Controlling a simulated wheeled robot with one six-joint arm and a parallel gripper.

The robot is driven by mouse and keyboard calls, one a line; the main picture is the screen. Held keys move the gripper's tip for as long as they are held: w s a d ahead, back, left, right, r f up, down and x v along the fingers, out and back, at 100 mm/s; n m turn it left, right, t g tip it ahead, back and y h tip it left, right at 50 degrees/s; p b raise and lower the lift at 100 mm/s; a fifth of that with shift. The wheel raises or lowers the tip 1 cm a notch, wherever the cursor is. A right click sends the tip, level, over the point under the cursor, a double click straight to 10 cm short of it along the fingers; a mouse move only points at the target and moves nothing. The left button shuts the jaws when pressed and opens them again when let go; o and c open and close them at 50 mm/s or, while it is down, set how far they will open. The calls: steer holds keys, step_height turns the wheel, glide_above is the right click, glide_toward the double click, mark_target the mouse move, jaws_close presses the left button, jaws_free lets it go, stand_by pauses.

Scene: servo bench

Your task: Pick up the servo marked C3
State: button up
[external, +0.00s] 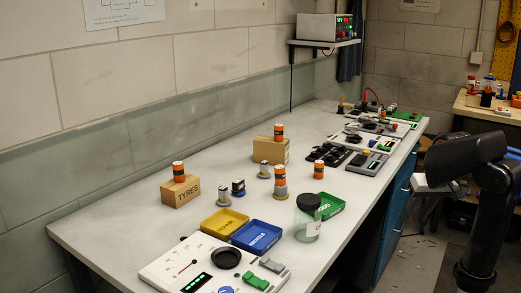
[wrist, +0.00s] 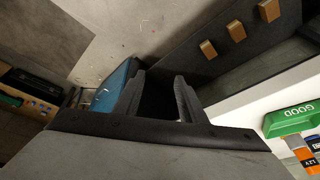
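Several small motor-like parts stand on the bench in the external view: a pale one (external: 223,196), a dark blue and white one (external: 238,188) and another pale one (external: 264,170). They may be servos. Their marks are too small to read, so I cannot tell which is C3. My gripper (wrist: 158,92) is open and empty in the wrist view, off the bench's front side, with floor and cabinet beyond its fingers. In the external view my arm is at the right, away from these parts.
The bench (external: 120,225) holds a yellow tray (external: 222,222), a blue tray (external: 257,236), a green tray (external: 330,205), a clear jar (external: 307,219), a TYRES box (external: 181,191), another box (external: 270,150) and orange cylinders (external: 319,170). The green tray also shows in the wrist view (wrist: 290,119).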

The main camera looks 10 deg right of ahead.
steer(key=w+a+r+m+g, duration=0.1)
steer(key=w+a+r+m, duration=0.1)
steer(key=w+a+r, duration=0.85)
step_height(320, 180, up, 11)
steer(key=m+g, duration=0.3)
steer(key=m, duration=0.3)
glide_above(238, 181)
steer(key=f, duration=1.1)
steer(key=shift+a+f, duration=0.15)
steer(key=shift+a, duration=0.05)
steer(key=f, duration=0.3)
steer(key=shift+d+f, duration=0.3)
steer(key=shift+f, duration=0.8)
steer(key=shift+w, duration=0.1)
